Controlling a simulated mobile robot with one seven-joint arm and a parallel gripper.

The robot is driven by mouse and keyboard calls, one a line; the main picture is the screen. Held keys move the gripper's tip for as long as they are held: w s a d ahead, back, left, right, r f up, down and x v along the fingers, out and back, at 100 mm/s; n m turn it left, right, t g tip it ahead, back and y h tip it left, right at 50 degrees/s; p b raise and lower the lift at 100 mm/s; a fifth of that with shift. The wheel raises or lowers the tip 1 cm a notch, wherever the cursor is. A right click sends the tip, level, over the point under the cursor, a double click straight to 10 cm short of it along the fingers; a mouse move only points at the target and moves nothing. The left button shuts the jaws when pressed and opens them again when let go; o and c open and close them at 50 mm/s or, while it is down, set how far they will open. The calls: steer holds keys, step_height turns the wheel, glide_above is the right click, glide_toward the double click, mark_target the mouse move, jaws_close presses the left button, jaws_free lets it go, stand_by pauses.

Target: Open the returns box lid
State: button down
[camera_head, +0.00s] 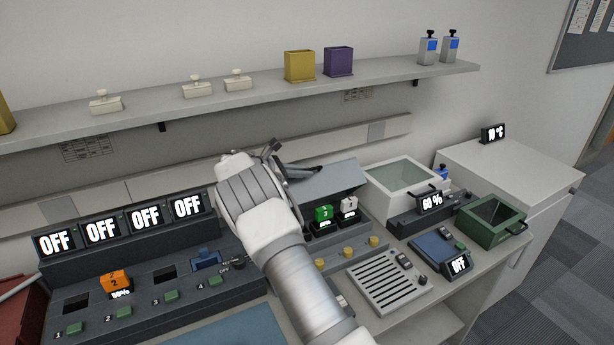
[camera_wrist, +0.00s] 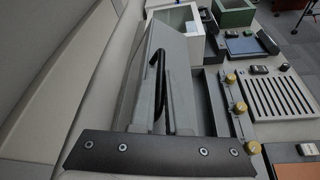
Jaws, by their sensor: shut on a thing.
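A grey lid (camera_head: 328,182) stands tilted up at the back of the bench, and it shows as a long grey slab in the wrist view (camera_wrist: 185,95). I take it for the returns box lid. A dark curved handle (camera_wrist: 157,80) runs along it. My gripper (camera_head: 303,173) is at the lid's upper left side and is shut on what looks like this handle. My own arm hides part of the contact and of the box below. The fingertips are hard to make out in the wrist view.
A green radio (camera_head: 323,213) and a white radio (camera_head: 348,205) stand in front of the lid. A white glass-topped box (camera_head: 400,178) and a green box (camera_head: 492,220) are to the right. A shelf (camera_head: 240,98) with pots runs above.

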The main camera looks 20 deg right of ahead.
steer(key=shift+w+a+r, duration=0.1)
steer(key=shift+w+a, duration=0.05)
steer(key=shift+w, duration=0.55)
steer(key=shift+w+a+r, duration=0.1)
steer(key=shift+w+a, duration=0.05)
steer(key=shift+w, duration=0.55)
steer(key=shift+w+a+r, duration=0.1)
steer(key=shift+w+a, duration=0.05)
steer(key=shift+w, duration=0.75)
steer(key=c, duration=1.2)
jaws_free()
steer(key=shift+a, duration=0.1)
steer(key=v, duration=1.7)
steer(key=shift+s+a+r, duration=0.1)
steer(key=shift+a+r, duration=0.05)
